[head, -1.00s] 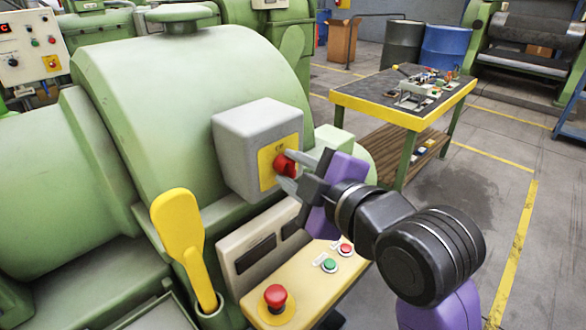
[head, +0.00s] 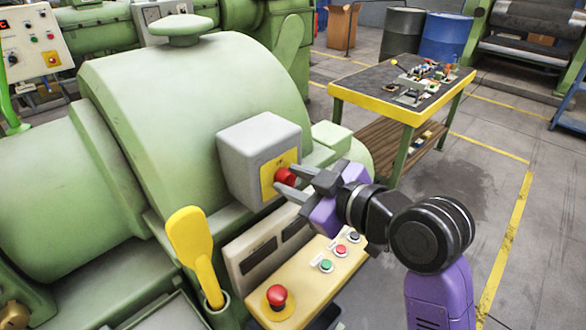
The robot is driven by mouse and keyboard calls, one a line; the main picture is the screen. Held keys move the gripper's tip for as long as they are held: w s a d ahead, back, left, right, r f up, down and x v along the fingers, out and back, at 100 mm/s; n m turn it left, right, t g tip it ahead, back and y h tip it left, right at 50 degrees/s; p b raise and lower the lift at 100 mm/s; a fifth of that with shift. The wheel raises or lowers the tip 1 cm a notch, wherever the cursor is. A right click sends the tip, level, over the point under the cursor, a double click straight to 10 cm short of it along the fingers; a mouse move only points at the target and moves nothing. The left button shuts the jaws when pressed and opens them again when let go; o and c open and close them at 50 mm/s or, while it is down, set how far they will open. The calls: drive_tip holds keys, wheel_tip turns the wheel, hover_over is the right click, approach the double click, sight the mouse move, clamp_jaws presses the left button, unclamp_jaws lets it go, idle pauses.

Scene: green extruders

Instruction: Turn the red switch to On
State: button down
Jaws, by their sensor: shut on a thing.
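The red switch (head: 286,177) sits on a yellow plate (head: 268,184) on the front face of a grey box (head: 243,162), which is fixed to the green machine. My gripper (head: 284,182) reaches in from the right with its two grey fingers on either side of the red knob, shut on it. The fingers partly cover the knob, and its pointing direction cannot be read. The lettering on the plate is too small to read.
Below the box, a yellow panel carries a red mushroom button (head: 277,297) and several small buttons. A yellow paddle handle (head: 195,250) stands left of it. A yellow-edged workbench (head: 385,107) stands behind my arm. Floor at the right is clear.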

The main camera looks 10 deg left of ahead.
drive_tip(key=m+p, duration=0.1)
drive_tip(key=m+g+p, duration=0.1)
drive_tip(key=m+y+p, duration=0.1)
drive_tip(key=m, duration=0.1)
drive_tip(key=shift+w+d+g, duration=0.2)
drive_tip(key=shift+d+g, duration=0.05)
drive_tip(key=shift+g, duration=0.15)
drive_tip(key=m+y, duration=0.1)
drive_tip(key=m, duration=0.1)
drive_tip(key=m+g+y+p, duration=0.1)
drive_tip(key=m, duration=0.1)
drive_tip(key=shift+w+d+f, duration=0.1)
drive_tip(key=shift+w+f, duration=0.05)
drive_tip(key=shift+f, duration=0.05)
idle(0.3)
drive_tip(key=c, duration=1.1)
unclamp_jaws()
